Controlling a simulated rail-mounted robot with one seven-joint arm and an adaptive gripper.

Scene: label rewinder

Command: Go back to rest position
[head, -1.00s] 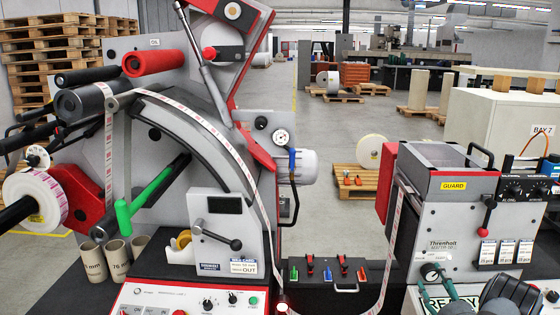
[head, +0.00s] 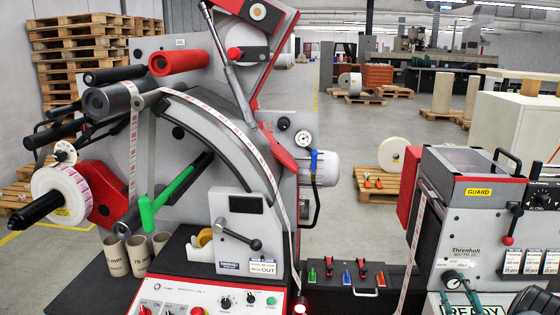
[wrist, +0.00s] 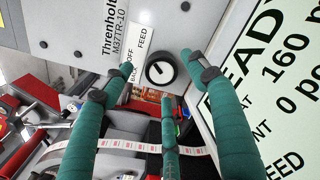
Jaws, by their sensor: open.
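My gripper (wrist: 158,82) has three teal fingers with dark joints. They are spread apart with nothing between them, so it is open and empty. In the wrist view the fingers are in front of the Threnholt machine's grey panel, around a black round feed knob (wrist: 160,69); whether any finger touches the knob or panel I cannot tell. In the head view only a dark part of my gripper (head: 534,301) shows at the bottom right edge, in front of the Threnholt machine (head: 470,222). Most of my arm is out of view.
The label rewinder (head: 200,130) stands at the left, with a label roll (head: 62,196) on its spindle. A label web (head: 414,240) loops between the machines. A READY display (head: 468,308) is close to the gripper. Free floor (head: 345,215) lies behind.

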